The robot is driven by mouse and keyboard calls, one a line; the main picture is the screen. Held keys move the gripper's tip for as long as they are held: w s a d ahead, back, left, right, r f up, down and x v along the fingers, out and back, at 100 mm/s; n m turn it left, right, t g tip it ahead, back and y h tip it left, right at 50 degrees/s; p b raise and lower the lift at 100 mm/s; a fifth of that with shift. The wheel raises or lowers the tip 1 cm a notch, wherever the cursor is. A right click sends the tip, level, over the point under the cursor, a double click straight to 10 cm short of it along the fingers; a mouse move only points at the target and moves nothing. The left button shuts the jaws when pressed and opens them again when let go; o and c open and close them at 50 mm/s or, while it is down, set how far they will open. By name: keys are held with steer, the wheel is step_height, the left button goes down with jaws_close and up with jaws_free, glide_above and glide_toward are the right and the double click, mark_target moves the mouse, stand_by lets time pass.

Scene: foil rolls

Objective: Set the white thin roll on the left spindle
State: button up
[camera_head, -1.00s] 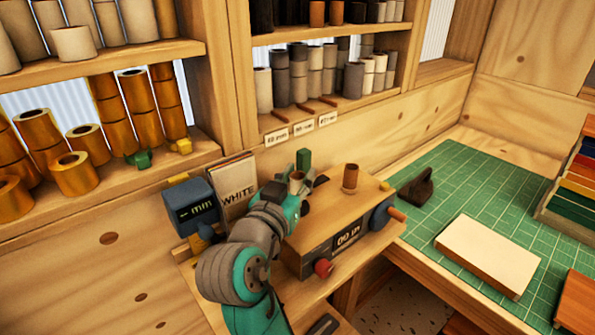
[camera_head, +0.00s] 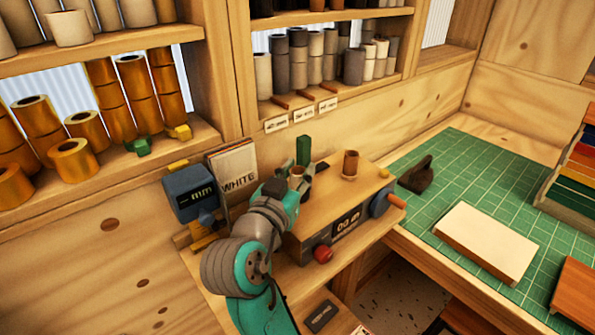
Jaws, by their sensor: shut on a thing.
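My gripper (camera_head: 301,182) is above the left part of the wooden winding machine's top, shut on a small roll. The roll's pale rim (camera_head: 297,171) shows between the fingers; most of it is hidden by the fingers and wrist, so I cannot clearly tell its colour or thickness. The left spindle is not visible; my gripper and arm cover that area. I cannot tell whether the roll is around a spindle or above it. A brown tube (camera_head: 351,164) stands upright on the right part of the machine (camera_head: 330,190), apart from my gripper.
A blue gauge marked mm (camera_head: 190,193) and a WHITE card (camera_head: 234,170) stand left of the machine. A green block (camera_head: 303,150) rises behind my gripper. Shelves of gold and grey rolls line the back. A green mat (camera_head: 465,190) holds a pale block (camera_head: 487,243).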

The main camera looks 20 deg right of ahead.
steer(key=o, duration=1)
steer(key=v, duration=1.2)
